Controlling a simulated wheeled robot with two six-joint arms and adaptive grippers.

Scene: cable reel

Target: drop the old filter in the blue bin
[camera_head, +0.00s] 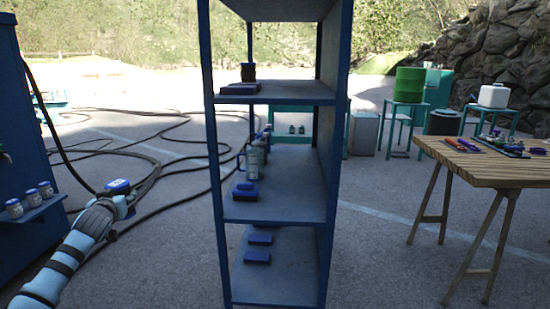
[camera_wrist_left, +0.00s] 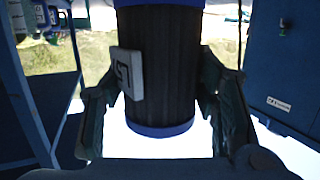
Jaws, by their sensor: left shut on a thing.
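My left gripper (camera_head: 122,192) reaches in from the lower left of the head view. It is shut on a dark ribbed filter with blue ends (camera_wrist_left: 158,70). In the left wrist view the fingers of the gripper (camera_wrist_left: 165,110) stand on both sides of the filter, which has a white label on it. I cannot make out a blue bin for certain in either view. My right gripper is not in view.
A blue-framed shelf (camera_head: 275,193) with small items stands in the middle. A blue cabinet (camera_head: 28,120) with a ledge of jars (camera_head: 30,201) is at the left. Dark hoses (camera_head: 150,170) lie on the ground. A wooden table (camera_head: 490,170) stands at the right.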

